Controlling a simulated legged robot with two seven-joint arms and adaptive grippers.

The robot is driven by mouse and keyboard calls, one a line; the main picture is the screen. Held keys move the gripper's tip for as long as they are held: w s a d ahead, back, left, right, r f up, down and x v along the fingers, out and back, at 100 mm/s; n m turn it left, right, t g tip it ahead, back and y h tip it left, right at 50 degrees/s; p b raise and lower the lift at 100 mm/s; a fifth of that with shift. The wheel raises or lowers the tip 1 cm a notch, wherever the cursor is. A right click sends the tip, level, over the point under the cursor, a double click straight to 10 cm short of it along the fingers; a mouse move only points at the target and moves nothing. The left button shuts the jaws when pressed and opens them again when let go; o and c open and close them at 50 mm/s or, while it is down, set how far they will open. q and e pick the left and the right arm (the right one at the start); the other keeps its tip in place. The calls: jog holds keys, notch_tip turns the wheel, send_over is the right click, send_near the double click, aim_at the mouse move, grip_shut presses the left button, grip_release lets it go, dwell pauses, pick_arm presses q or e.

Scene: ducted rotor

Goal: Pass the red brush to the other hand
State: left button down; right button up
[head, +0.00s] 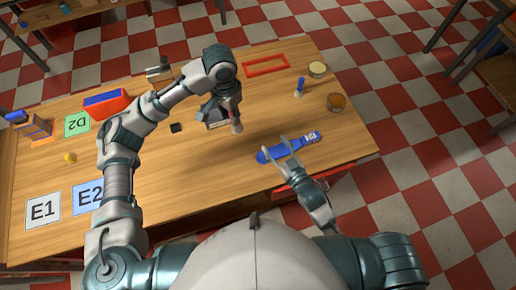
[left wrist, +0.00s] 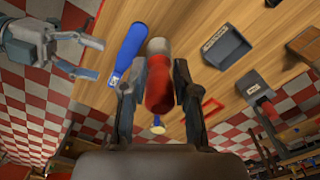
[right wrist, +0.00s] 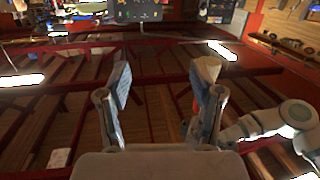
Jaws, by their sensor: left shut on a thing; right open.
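The red brush (left wrist: 159,95) is between the fingers of my left gripper (left wrist: 158,90) in the left wrist view. Its red part is near the fingers and a pale grey end points away. In the head view my left gripper (head: 226,112) is above the middle of the table, shut on the brush (head: 236,122), which is small and partly hidden there. My right gripper (head: 282,143) is open and empty near the table's front edge, apart from the brush. It also shows at the left of the left wrist view (left wrist: 92,56) and spread wide in the right wrist view (right wrist: 164,80).
A blue long object (head: 307,139) with a label lies by my right gripper. A dark labelled tray (left wrist: 228,52) is under my left arm. The table between the grippers is clear.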

pick_arm(q)
jog(key=shift+d, duration=0.15)
pick_arm(e)
jog(key=n+y, duration=0.1)
jog(key=y, duration=0.1)
send_near(237, 126)
jog(key=d, duration=0.1)
jog(key=shift+y, duration=0.3)
jog(key=x, duration=1.1)
jog(key=shift+w+a+f, duration=0.15)
jog(key=shift+a, duration=0.3)
jog(key=c, duration=1.2)
pick_arm(q)
jog(key=c, duration=0.8)
grip_release()
pick_arm(e)
jog(key=shift+c, duration=0.2)
jog(key=shift+d, duration=0.1)
